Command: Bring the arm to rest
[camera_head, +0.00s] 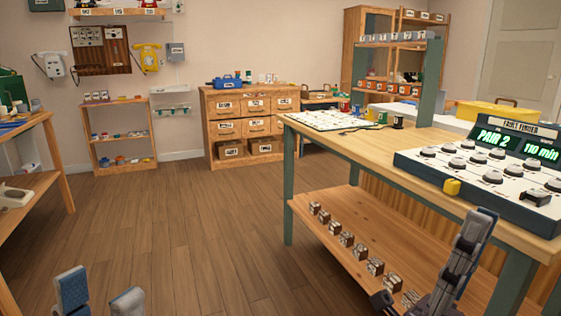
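My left gripper (99,296) shows at the bottom left edge. Only its two blue-grey fingertips are in view, apart with bare floor between them, and it holds nothing that I can see. My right gripper (473,235) rises from the bottom right, in front of the workbench (345,143) and its lower shelf. It is dark grey and seen from the side, so I cannot tell whether its fingers are apart. No held thing shows at it. Most of both arms is out of view.
Several small blocks line the lower shelf (325,193). A table (40,180) stands at left. The floor (190,230) between is clear.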

